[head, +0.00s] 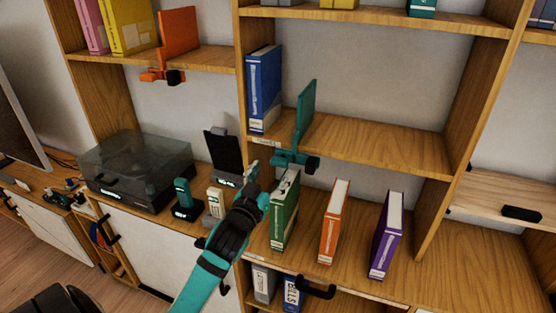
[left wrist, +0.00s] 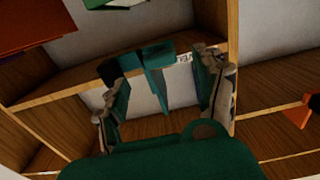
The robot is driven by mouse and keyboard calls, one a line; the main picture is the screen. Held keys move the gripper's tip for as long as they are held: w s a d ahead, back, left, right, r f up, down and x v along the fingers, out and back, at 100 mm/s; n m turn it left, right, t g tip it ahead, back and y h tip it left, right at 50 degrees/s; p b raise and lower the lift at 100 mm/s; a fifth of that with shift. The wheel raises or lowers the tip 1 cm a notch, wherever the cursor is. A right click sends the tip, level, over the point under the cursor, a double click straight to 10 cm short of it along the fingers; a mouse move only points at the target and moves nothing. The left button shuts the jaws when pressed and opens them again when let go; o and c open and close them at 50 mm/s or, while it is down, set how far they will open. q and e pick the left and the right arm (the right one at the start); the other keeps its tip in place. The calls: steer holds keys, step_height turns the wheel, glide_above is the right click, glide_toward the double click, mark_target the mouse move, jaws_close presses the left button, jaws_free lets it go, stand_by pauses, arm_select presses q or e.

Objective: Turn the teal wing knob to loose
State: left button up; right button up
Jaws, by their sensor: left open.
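A teal bookend (head: 306,110) is clamped to the front edge of the middle shelf (head: 365,143). The teal wing knob (head: 283,158) is at its clamp below the upright plate, with a black part (head: 313,165) to its right. In the left wrist view, which looks turned over, the teal wing knob (left wrist: 156,82) shows between the fingertips, with the black part (left wrist: 109,71) to the left. My left gripper (head: 269,175) is open just below and in front of the clamp. Its fingers (left wrist: 164,95) stand apart on either side of the knob, with no clear contact.
Green (head: 286,215), orange (head: 334,222) and purple (head: 386,236) binders stand on the counter below. A blue binder (head: 264,88) is on the shelf. An orange bookend (head: 178,33) is clamped further left. A turntable (head: 135,173) and small stands are at left.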

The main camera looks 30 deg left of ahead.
mark_target(278, 164)
arm_select(q)
steer(key=x, duration=0.4)
steer(key=shift+w+p, duration=0.25)
steer(key=shift+p, duration=0.1)
steer(key=shift+w+a, duration=0.15)
steer(key=shift+w, duration=0.3)
arm_select(e)
steer(key=shift+w+a+r, duration=0.1)
steer(key=shift+a+r, duration=0.3)
steer(key=shift+r, duration=0.2)
arm_select(q)
steer(key=c, duration=1.2)
steer(key=shift+o, duration=0.2)
arm_select(e)
steer(key=shift+w+d, duration=0.1)
steer(key=shift+d, duration=0.2)
